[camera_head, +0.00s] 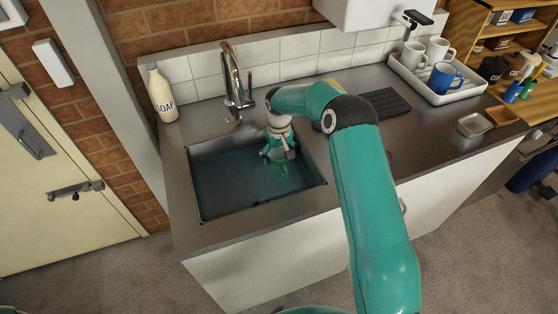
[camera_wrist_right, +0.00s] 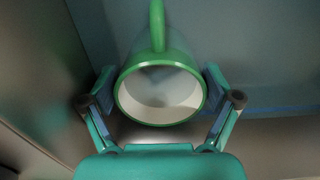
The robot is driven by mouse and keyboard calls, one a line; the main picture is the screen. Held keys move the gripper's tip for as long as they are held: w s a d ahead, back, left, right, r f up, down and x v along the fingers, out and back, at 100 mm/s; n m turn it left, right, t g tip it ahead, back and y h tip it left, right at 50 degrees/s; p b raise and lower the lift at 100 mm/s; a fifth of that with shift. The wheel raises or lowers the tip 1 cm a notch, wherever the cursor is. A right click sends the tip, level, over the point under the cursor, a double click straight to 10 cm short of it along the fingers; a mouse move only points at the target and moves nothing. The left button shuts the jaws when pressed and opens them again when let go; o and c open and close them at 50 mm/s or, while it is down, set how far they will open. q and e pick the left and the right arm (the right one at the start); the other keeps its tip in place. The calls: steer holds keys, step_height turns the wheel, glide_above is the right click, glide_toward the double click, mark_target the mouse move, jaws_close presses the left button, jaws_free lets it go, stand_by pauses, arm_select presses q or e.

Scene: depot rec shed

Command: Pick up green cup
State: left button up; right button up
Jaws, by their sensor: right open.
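The green cup (camera_wrist_right: 183,52) is in the sink (camera_head: 215,190). In the right wrist view its round mouth and pale inside face the camera, and its handle points to the top of the picture. My right gripper (camera_wrist_right: 160,78) is open, with one finger on each side of the cup. Both fingertips are close to its wall; I cannot tell whether they touch it. In the head view my right gripper (camera_head: 279,158) reaches down into the sink, and only a little of the green cup (camera_head: 284,186) shows below it. My left gripper is not in view.
The tap (camera_head: 235,80) stands behind the sink, left of my right arm. A soap bottle (camera_head: 161,95) stands at the back left. A white tray (camera_head: 440,97) with white mugs and a blue mug is at the right. The sink's left part looks clear.

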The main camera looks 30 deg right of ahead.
steer(key=shift+w+f, duration=0.1)
steer(key=shift+f, duration=0.7)
steer(key=c, duration=0.9)
steer(key=shift+c, duration=1.2)
steer(key=shift+r, duration=0.15)
